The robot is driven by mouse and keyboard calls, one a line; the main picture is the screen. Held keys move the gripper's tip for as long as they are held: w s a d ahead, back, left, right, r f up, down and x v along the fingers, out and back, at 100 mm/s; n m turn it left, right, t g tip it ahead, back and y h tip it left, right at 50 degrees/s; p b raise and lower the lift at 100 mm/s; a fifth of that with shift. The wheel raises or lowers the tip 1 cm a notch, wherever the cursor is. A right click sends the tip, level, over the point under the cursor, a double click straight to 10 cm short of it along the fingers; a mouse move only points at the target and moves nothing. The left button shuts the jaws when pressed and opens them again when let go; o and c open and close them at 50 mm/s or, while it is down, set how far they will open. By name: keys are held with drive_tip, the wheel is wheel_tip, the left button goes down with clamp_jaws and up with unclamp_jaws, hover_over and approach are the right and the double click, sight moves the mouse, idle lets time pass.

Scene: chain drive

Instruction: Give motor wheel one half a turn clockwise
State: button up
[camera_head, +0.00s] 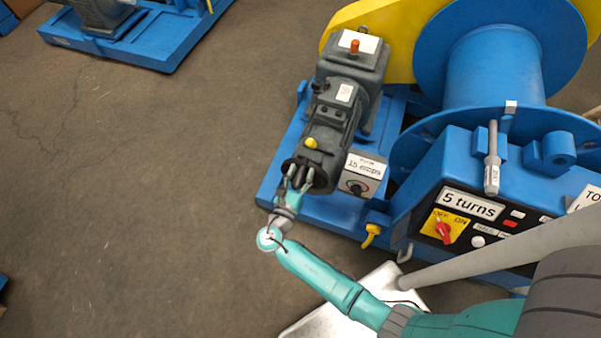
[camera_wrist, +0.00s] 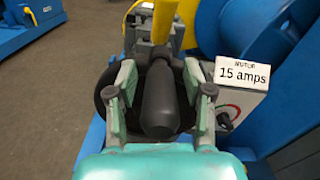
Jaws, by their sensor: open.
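The grey motor (camera_head: 328,118) lies on a blue base, with the dark motor wheel (camera_head: 321,180) on its near end. In the wrist view the dark wheel rim (camera_wrist: 103,88) shows behind my fingers. A dark rounded handle (camera_wrist: 159,108) sticks out of the wheel toward the wrist camera. My gripper (camera_head: 298,180) is at the wheel, open, with one finger on each side of the handle. Small gaps seem to show beside the handle in the wrist view (camera_wrist: 158,82); I cannot tell whether either finger touches it. The fingers and handle hide part of the wheel.
A motor box with a "15 amps" label (camera_head: 364,166) and a knob stands close right of the wheel. Farther right is a blue panel with a "5 turns" sign (camera_head: 471,206) and a red switch (camera_head: 444,230). The floor (camera_head: 150,190) to the left is clear.

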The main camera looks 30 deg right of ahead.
clamp_jaws()
drive_tip(key=shift+s, duration=0.1)
